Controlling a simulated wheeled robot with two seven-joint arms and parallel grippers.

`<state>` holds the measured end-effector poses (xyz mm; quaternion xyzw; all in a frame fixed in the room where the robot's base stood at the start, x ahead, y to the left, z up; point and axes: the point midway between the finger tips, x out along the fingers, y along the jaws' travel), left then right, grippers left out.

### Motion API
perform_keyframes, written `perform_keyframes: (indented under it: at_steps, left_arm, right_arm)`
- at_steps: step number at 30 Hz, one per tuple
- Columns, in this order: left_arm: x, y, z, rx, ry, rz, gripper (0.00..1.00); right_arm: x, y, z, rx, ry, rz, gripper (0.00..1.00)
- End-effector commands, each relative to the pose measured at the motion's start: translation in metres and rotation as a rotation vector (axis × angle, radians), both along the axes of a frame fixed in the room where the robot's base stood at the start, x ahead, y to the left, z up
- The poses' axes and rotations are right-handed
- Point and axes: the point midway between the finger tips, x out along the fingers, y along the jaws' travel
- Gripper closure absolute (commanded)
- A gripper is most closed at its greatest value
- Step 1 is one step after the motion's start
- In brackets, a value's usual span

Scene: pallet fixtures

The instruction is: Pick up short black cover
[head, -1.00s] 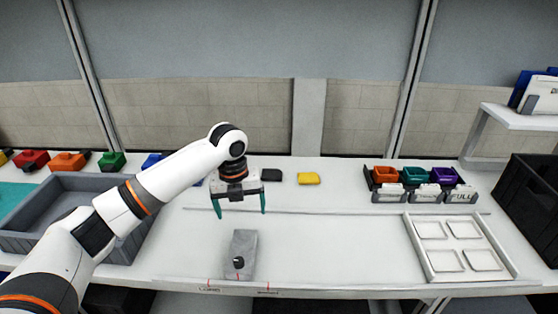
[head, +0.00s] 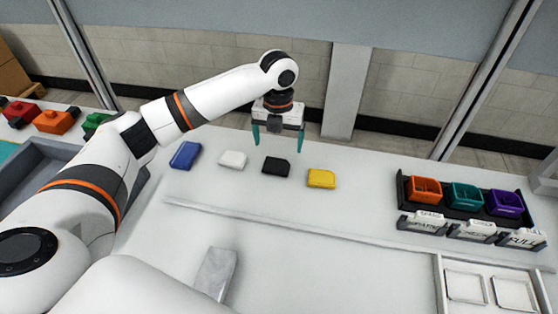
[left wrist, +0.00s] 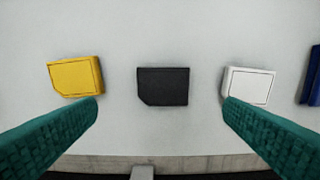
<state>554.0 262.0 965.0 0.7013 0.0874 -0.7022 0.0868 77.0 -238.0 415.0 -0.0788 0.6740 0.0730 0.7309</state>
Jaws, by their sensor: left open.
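The short black cover (head: 276,167) lies flat on the white table, between a white cover and a yellow cover. In the left wrist view the black cover (left wrist: 162,86) is centred, ahead of and between my spread fingertips. My left gripper (head: 278,149) has teal fingers and is open and empty. It hangs above the table over the black cover, pointing down. In the left wrist view its fingertips (left wrist: 160,103) appear beside the yellow and white covers. My right gripper is not in view.
A white cover (head: 232,159) and a blue cover (head: 185,155) lie to the left, a yellow cover (head: 321,178) to the right. A grey block (head: 214,272) stands nearer. A black rack (head: 409,190) holds orange, teal and purple bins. A white tray (head: 446,298) is at lower right.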

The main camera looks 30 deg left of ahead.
Motion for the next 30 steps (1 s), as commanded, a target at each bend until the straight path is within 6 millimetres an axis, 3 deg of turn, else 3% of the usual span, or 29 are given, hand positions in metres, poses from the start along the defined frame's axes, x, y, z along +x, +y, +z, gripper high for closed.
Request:
perform_keyframes:
  at_steps: [3,11,19,28,30]
  left_arm:
    - [-0.001,0.0,-0.018,0.0,0.002,0.0,0.09]
    - [-0.001,0.001,-0.039,0.0,0.002,0.0,0.09]
    - [-0.003,0.004,-0.077,0.0,0.001,-0.001,0.09]
    - [-0.002,0.004,-0.083,-0.001,-0.001,-0.001,0.09]
    - [-0.002,0.004,-0.083,0.0,-0.002,-0.001,0.19]
  right_arm:
    - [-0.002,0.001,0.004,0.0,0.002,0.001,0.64]
    - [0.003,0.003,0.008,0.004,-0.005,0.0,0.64]
    - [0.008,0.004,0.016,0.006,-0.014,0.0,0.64]
    - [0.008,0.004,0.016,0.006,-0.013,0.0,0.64]
    - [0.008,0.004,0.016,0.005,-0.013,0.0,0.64]
